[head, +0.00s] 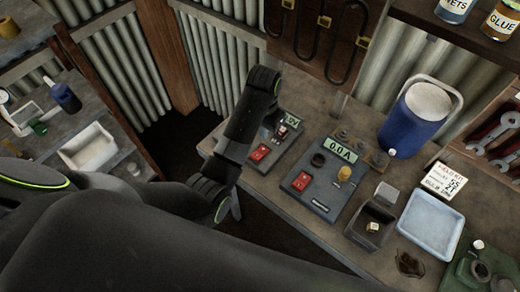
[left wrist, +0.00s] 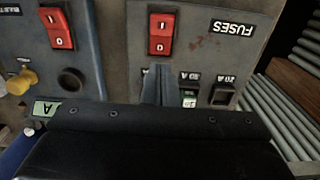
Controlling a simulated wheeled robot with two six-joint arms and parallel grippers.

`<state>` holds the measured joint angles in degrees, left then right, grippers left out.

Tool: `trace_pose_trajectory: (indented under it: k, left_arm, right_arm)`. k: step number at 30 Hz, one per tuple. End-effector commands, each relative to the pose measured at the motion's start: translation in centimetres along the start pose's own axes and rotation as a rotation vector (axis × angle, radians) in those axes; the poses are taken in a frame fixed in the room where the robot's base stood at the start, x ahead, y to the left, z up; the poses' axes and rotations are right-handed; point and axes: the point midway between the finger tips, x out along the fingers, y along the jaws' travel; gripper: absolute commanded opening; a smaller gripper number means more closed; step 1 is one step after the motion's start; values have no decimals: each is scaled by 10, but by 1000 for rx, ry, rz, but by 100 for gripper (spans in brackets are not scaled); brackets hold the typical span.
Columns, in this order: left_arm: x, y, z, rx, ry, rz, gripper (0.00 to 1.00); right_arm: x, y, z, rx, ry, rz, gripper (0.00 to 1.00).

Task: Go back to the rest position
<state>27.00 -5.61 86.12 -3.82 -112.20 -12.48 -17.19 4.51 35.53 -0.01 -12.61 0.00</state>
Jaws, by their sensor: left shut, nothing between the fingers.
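My left arm reaches over the workbench (head: 262,207) from the left in the head view. Its dark wrist end hangs over the back of a small grey fuse box (head: 272,150); the fingers are hard to make out there. In the left wrist view my left gripper (left wrist: 158,86) is shut and empty, its fingertips in front of the fuse box (left wrist: 190,60), near its fuse slots and below its red switch (left wrist: 161,34). I cannot tell whether they touch it. My right gripper is out of view.
A grey meter unit (head: 322,178) reading 0.0 A stands right beside the fuse box. A wooden board with hanging cables (head: 322,45) rises behind.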

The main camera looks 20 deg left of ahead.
Motion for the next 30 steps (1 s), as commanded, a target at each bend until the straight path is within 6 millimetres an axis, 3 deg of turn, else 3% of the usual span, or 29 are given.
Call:
trace_pose_trajectory:
  k: [8, 13, 17, 22, 30]
  left_arm:
    - [1, 0, 1, -1, 0, 0, 0]
    - [14, -9, 22, -42, 17, -5, 0]
    - [34, -23, 64, -115, 55, -20, 0]
    - [50, -39, 131, -214, 116, -57, 0]
    - [43, -50, 234, -327, 206, -133, 0]
  right_arm:
    - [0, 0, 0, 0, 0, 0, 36]
    - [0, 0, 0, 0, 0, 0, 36]
    - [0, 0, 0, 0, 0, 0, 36]
    - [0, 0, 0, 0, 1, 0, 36]
    - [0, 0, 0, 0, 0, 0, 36]
